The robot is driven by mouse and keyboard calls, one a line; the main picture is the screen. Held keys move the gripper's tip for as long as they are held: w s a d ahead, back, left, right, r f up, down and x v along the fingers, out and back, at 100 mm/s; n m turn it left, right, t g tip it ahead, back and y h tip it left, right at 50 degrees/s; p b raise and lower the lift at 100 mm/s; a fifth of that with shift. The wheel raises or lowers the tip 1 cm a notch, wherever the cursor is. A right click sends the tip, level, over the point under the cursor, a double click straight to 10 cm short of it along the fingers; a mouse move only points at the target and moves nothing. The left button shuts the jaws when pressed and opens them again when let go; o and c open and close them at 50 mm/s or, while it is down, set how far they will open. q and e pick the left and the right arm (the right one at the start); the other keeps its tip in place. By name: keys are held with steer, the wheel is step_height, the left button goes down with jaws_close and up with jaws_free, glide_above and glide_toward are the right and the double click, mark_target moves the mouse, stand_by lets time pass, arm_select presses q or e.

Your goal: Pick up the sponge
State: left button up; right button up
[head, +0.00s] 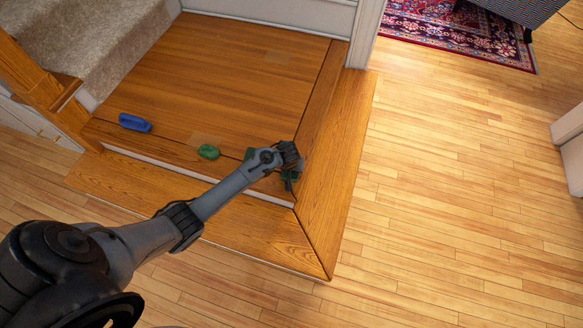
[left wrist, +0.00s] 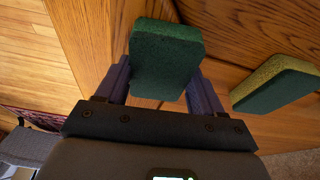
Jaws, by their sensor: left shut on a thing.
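My left gripper (head: 291,168) is over the front right corner of the wooden landing. In the left wrist view, its two fingers (left wrist: 161,76) are shut on a dark green sponge (left wrist: 166,48), one finger on each side. In the head view this sponge is mostly hidden by the gripper, with green edges showing. A second sponge, green with a yellowish side (left wrist: 274,86), lies on the wood beside it in the left wrist view. Part of it shows behind my arm in the head view (head: 249,154). My right gripper is in neither view.
A blue object (head: 135,122) and a small green object (head: 208,152) lie on the wooden landing (head: 230,65) to the left. Carpeted stairs (head: 95,40) rise at the upper left. The plank floor (head: 450,170) to the right is clear. A red patterned rug (head: 450,30) lies farther back.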

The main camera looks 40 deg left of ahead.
arm_select(q)
steer(key=shift+r, duration=0.15)
step_height(320, 180, up, 5)
steer(key=p, duration=0.3)
steer(key=shift+r+p, duration=0.2)
steer(key=shift+p, duration=0.2)
steer(key=s+d+r+p, duration=0.2)
steer(key=d+r+p, duration=0.3)
steer(key=d, duration=0.6)
steer(key=shift+d+r, duration=0.3)
steer(key=shift+r, duration=0.1)
steer(key=o, duration=0.3)
steer(key=shift+c, duration=1.3)
